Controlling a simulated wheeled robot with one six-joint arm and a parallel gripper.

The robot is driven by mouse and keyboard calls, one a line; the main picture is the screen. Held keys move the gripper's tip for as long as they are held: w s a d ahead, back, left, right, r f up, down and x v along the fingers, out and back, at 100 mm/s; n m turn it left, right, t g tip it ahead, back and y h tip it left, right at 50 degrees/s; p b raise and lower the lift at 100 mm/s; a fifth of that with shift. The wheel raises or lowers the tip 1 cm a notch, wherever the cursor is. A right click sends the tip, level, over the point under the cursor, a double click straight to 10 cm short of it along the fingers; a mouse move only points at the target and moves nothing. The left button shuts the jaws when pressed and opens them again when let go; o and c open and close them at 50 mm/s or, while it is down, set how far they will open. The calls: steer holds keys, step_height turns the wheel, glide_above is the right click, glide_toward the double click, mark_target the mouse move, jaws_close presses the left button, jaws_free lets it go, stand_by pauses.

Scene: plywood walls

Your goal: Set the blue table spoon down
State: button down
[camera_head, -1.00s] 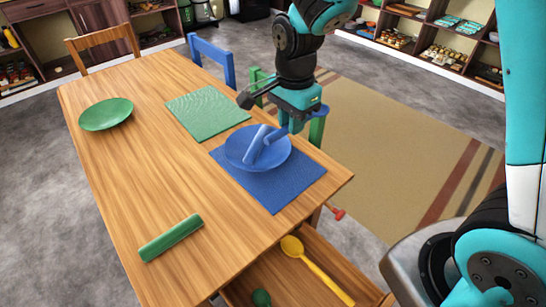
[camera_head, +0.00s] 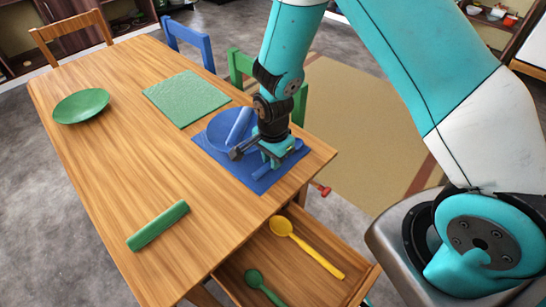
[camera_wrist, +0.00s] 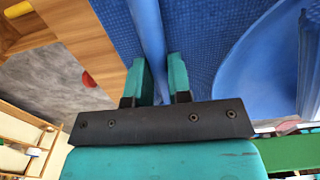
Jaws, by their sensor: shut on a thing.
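My gripper (camera_head: 277,160) is low over the right part of the blue placemat (camera_head: 229,168), beside the blue plate (camera_head: 216,134). In the wrist view my gripper (camera_wrist: 161,75) is shut on the handle of the blue table spoon (camera_wrist: 147,30). The handle runs away between the fingers, over the placemat (camera_wrist: 205,40) and apart from the plate (camera_wrist: 250,65). I cannot tell whether the spoon touches the mat. Its bowl is out of the wrist view, and my gripper hides most of it in the head view.
A blue roll (camera_head: 240,125) lies in the plate. A green placemat (camera_head: 186,100), green plate (camera_head: 81,105) and green roll (camera_head: 157,226) are on the table. The open drawer (camera_head: 320,248) holds a yellow spoon (camera_head: 305,249) and a green spoon (camera_head: 263,286). Chairs stand along the far side.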

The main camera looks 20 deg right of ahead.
steer(key=shift+f, duration=0.1)
steer(key=shift+f, duration=0.15)
steer(key=c, duration=1.1)
jaws_free()
steer(key=shift+o, duration=0.2)
steer(key=shift+r, duration=0.55)
step_height(320, 180, up, 11)
steer(key=s+a+r+n+y, duration=0.2)
steer(key=s+r+n, duration=0.7)
steer(key=s+n, duration=0.1)
steer(key=s+a+r+n+y, duration=0.2)
steer(key=s+r+n, duration=0.6)
steer(key=s+n, duration=0.2)
steer(key=shift+a+r+n, duration=0.3)
steer(key=shift+r+n, duration=0.05)
steer(key=shift+n, duration=0.05)
